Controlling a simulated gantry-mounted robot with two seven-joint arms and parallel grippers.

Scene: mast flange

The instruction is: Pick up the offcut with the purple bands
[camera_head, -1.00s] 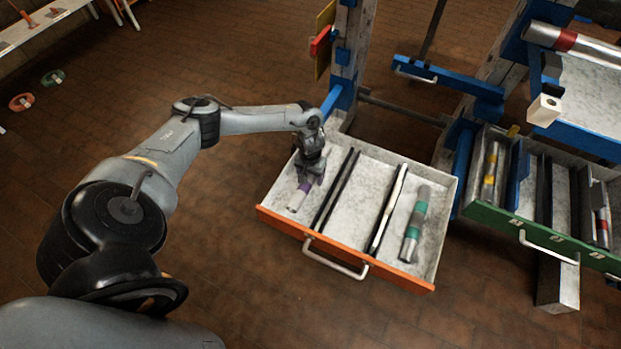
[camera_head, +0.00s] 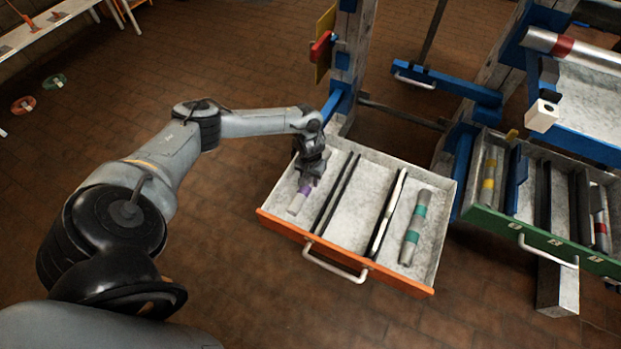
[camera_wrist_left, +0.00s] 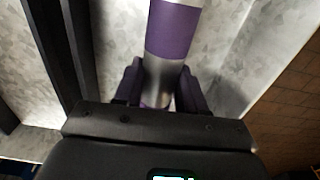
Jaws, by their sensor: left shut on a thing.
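The offcut with the purple bands (camera_head: 298,203) is a short silver tube in the left compartment of the open orange-fronted drawer (camera_head: 336,262). My left gripper (camera_head: 307,180) reaches down into that compartment and is shut on the offcut. In the left wrist view the tube (camera_wrist_left: 160,95) runs between the two dark fingers (camera_wrist_left: 160,90), with a wide purple band beyond them and another purple patch close to the palm. The head view does not clearly show whether the tube is clear of the drawer floor. My right gripper is not in view.
Black dividers (camera_head: 335,192) stand just right of the gripper. A silver offcut with teal bands (camera_head: 415,226) lies in the right compartment. A green-fronted drawer (camera_head: 540,238) with banded tubes is open at right.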

